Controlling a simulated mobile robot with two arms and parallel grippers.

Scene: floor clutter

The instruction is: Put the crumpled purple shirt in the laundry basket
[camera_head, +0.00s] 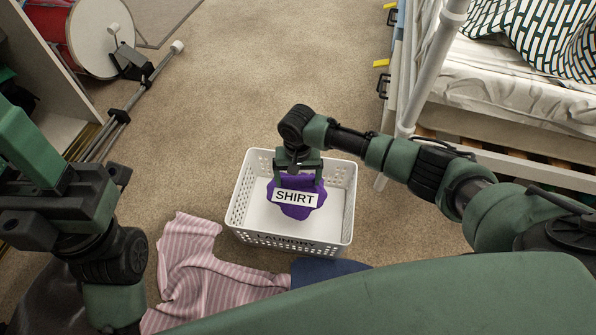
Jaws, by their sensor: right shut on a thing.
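The crumpled purple shirt (297,212), with a white label reading SHIRT, hangs in my right gripper (298,180). The gripper is shut on its top, over the white laundry basket (236,205). The shirt shows within the basket's rim in the picture; I cannot tell whether it touches the basket floor. The basket has perforated sides and a LAUNDRY mark on its front, partly in shadow. My left arm is at the left; part of its gripper (60,195) shows, but its fingertips are not clear.
A pink striped cloth (200,270) and a dark blue cloth (325,270) lie on the carpet before the basket. A bed (500,90) with a white post stands at right. A red drum (75,30) and stand are at upper left. Carpet behind the basket is clear.

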